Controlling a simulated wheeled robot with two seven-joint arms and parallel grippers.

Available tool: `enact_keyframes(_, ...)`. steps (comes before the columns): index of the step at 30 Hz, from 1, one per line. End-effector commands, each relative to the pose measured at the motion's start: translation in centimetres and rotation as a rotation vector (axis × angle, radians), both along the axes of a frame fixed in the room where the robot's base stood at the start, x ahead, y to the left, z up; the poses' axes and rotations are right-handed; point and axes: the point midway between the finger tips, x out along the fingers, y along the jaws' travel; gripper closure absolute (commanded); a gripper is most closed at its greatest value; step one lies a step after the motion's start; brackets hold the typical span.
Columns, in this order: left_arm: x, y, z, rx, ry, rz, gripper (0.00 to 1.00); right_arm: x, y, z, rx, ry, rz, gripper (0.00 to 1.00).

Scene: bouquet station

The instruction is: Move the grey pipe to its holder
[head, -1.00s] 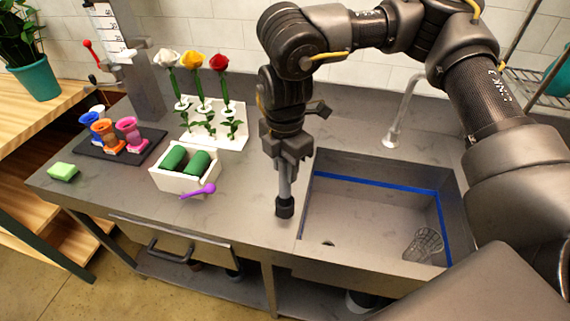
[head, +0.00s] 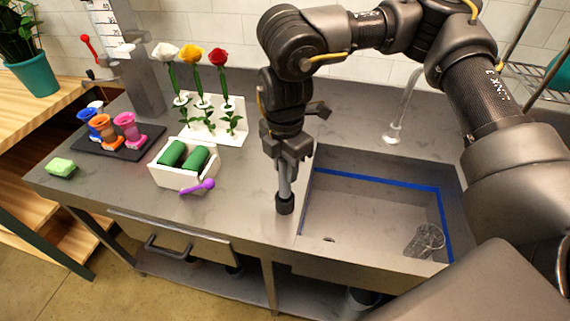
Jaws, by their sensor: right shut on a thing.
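The grey pipe (head: 285,188) hangs upright below my right gripper (head: 286,160), which is shut on its upper part. The pipe has a dark, wider lower end, over the counter just left of the sink. I cannot tell whether that end touches the counter. No holder for the pipe can be made out for sure. My left gripper is not in view.
The sink (head: 370,215) with a blue line holds a clear glass (head: 425,241). Left stand a white box (head: 183,176) with green rolls, a purple scoop (head: 198,187), a white flower rack (head: 228,127), a dark tray (head: 103,142) with coloured cups and a green sponge (head: 60,167).

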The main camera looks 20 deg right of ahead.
Motion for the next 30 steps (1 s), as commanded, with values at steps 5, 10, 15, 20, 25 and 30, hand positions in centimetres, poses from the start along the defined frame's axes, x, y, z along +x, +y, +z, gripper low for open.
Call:
enact_keyframes(5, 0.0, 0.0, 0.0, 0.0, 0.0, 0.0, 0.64, 0.0, 0.0, 0.0, 0.0, -0.001, 0.0, 0.48)
enact_keyframes(10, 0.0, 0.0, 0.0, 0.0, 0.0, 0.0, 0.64, 0.0, 0.0, 0.0, 0.0, 0.0, 0.0, 0.42)
enact_keyframes(15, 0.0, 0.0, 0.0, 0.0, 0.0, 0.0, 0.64, 0.0, 0.0, 0.1, 0.0, -0.001, 0.0, 0.42)
enact_keyframes(20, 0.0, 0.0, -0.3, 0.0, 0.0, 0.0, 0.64, 0.1, 0.0, 1.9, 0.0, -0.005, 0.0, 0.42)
enact_keyframes(25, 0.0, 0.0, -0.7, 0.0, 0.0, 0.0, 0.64, 0.1, 0.0, 5.3, 0.0, -0.006, 0.0, 0.42)
enact_keyframes(30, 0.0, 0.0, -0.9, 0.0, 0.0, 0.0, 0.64, 0.1, 0.1, 8.4, 0.0, -0.005, 0.0, 0.42)
